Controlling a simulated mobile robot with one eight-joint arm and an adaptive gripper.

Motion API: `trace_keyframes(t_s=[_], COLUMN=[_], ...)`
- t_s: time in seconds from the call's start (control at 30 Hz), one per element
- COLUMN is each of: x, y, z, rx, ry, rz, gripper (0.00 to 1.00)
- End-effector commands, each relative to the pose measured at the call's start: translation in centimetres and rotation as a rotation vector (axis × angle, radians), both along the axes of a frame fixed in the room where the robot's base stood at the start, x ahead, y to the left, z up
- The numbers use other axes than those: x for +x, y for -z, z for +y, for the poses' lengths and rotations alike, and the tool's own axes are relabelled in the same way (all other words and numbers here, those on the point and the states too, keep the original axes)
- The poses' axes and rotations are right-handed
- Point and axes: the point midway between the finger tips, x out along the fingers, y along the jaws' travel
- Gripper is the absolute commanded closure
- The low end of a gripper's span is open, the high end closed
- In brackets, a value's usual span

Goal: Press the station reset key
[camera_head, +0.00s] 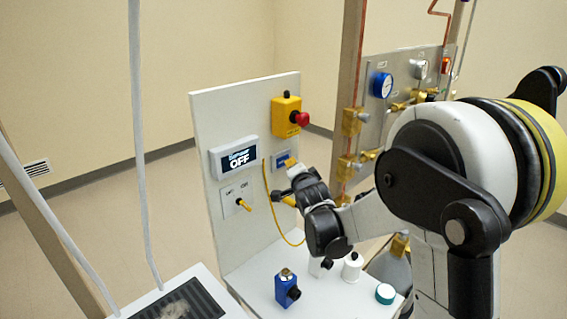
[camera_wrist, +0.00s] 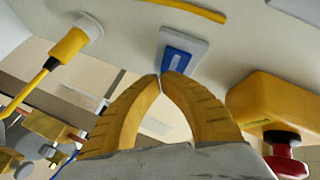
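A blue key (camera_wrist: 178,60) on a pale grey plate is on the white panel, in the upper middle of the wrist view. In the head view the key (camera_head: 281,158) is partly visible behind my gripper (camera_head: 291,164). No readable label shows on it. My gripper (camera_wrist: 163,78) has its two yellow fingers brought together at the tips, with nothing between them. The tips overlap the key's near edge in the wrist view. I cannot tell whether they touch it.
A yellow box with a red mushroom button (camera_head: 302,119) is above the key. A display reading OFF (camera_head: 239,158) and a yellow lever switch (camera_head: 243,205) are to the left. A yellow plug (camera_wrist: 68,46) stands out from the panel. A blue fitting (camera_head: 287,289) and small bottles stand below.

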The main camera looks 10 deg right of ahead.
Motion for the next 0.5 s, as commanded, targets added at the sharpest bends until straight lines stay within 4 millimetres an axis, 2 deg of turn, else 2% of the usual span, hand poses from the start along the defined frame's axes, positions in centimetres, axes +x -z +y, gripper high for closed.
trace_keyframes(t_s=[0.33, 0.5], x=[-0.2, -1.4], y=[0.0, 0.1], z=[-0.1, -0.9], rx=[0.000, 0.001], ry=[0.000, 0.002], rz=[0.000, 0.000], gripper=[1.00, 1.00])
